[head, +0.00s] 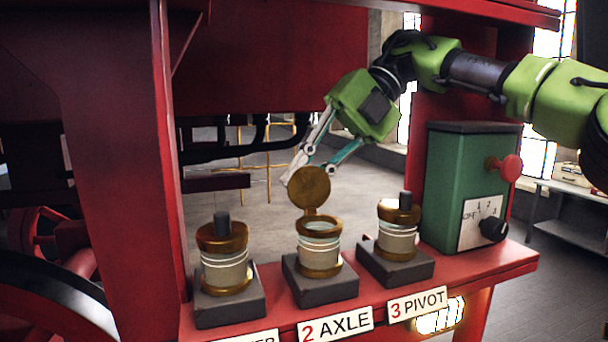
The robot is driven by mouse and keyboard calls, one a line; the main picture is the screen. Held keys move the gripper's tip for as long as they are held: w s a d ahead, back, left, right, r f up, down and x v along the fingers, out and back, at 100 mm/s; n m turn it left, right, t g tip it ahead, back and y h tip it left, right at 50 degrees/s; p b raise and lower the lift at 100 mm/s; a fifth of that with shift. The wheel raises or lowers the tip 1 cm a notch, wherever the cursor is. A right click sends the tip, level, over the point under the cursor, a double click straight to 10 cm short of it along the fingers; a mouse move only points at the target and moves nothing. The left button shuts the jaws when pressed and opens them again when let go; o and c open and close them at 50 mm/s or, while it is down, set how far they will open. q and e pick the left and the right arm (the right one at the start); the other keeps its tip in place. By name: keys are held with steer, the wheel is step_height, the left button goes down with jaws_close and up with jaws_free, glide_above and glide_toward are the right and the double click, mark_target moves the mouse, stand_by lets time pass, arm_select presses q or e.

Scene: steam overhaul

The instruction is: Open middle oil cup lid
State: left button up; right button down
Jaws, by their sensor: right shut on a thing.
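The middle oil cup (319,245), above the "2 AXLE" label, is a brass and glass cup on a dark square block. Its round brass lid (311,188) is tilted up steeply on its hinge, leaving the cup mouth uncovered. My right gripper (308,168) comes down from the upper right and is shut on the lid. The lid hides part of its fingertips. My left gripper is not in view.
The left oil cup (224,262) and the right oil cup (397,228) stand close on either side, each with a dark upright knob. A green box (455,170) with a red knob and a black dial stands at the right. A red post (168,190) rises at the left.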

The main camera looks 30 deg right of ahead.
stand_by(0.5)
steer(key=c, duration=2.1)
jaws_free()
